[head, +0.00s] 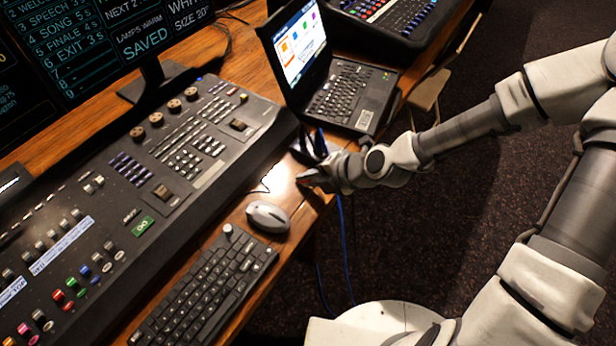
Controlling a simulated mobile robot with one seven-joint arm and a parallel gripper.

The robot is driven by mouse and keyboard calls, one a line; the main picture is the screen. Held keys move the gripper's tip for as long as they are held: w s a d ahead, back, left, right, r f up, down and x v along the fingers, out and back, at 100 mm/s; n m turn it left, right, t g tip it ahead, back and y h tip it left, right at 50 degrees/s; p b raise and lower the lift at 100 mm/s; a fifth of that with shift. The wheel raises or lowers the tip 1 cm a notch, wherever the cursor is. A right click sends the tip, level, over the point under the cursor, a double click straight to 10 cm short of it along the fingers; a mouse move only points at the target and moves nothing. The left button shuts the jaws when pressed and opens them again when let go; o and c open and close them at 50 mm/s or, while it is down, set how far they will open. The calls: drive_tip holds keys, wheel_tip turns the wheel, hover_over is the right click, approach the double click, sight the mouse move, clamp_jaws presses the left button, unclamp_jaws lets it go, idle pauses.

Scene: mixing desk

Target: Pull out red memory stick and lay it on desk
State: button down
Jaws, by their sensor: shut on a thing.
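My gripper (306,166) is low over the desk (288,188) near its right edge, between the laptop (345,100) and the mouse (268,217). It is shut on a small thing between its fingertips. I take this to be the red memory stick, but the fingers and their shadow hide it and I cannot make out its colour or shape. I cannot tell whether it touches the desk or a port.
The mixing console (150,190) fills the left, close to my gripper. A black keyboard (207,295) lies at the front. Blue cables (345,250) hang off the desk edge. Bare wood shows around the mouse. Dark carpet (420,240) lies right of the desk.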

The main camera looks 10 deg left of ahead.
drive_tip(key=c, duration=1)
unclamp_jaws()
drive_tip(key=shift+o, duration=0.6)
drive_tip(key=shift+d, duration=0.1)
drive_tip(key=shift+s+f, duration=0.1)
drive_tip(key=shift+f, duration=0.05)
drive_tip(key=shift+d, duration=0.1)
drive_tip(key=v, duration=1.7)
drive_tip(key=shift+r, duration=0.4)
